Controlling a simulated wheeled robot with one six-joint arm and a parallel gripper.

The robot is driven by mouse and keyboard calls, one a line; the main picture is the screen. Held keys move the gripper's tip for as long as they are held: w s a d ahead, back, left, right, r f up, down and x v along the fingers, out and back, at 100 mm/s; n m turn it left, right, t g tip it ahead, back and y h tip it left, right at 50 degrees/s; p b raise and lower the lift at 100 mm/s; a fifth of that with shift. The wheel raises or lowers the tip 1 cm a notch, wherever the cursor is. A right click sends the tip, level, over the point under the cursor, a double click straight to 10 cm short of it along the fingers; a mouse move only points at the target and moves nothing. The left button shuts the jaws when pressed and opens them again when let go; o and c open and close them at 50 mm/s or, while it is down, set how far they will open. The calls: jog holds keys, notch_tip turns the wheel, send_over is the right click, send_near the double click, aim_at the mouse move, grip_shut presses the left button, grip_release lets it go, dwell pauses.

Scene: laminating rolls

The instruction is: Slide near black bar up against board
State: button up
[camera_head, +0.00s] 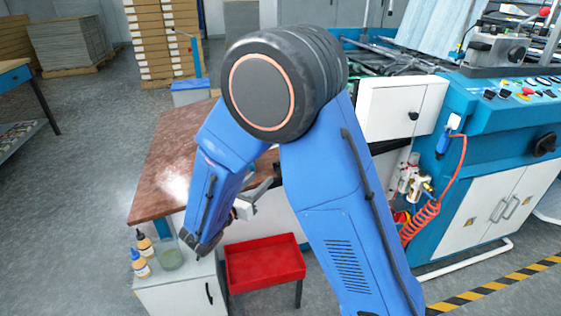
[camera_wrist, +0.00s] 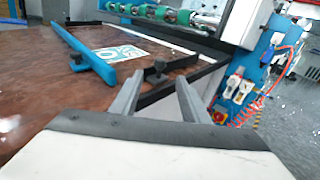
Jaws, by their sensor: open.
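The near black bar (camera_wrist: 178,67) lies across the brown tabletop, near its right edge in the wrist view. A black knob (camera_wrist: 155,68) stands up from it. The board (camera_wrist: 122,53), a flat white sheet with blue print, lies beyond it; a strip of tabletop seems to show between them. My gripper (camera_wrist: 158,80) is open and empty in the wrist view. Its two grey fingers point at the near bar on either side of the knob; whether they touch it I cannot tell. In the head view the gripper (camera_head: 257,193) is partly hidden by my arm, and the bar and board are hidden.
A blue bar (camera_wrist: 82,52) with a black knob runs along the board's left side. Another black bar (camera_wrist: 168,30) crosses the far side. The brown tabletop (camera_head: 163,160) is clear at left. A red tray (camera_head: 262,262) and bottles (camera_head: 139,262) stand low in front; a blue machine (camera_head: 470,120) is right.

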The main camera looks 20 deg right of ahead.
jog(key=x, duration=1.4)
jog(key=shift+w+d, duration=0.1)
jog(key=shift+d, duration=0.05)
jog(key=shift+c, duration=0.7)
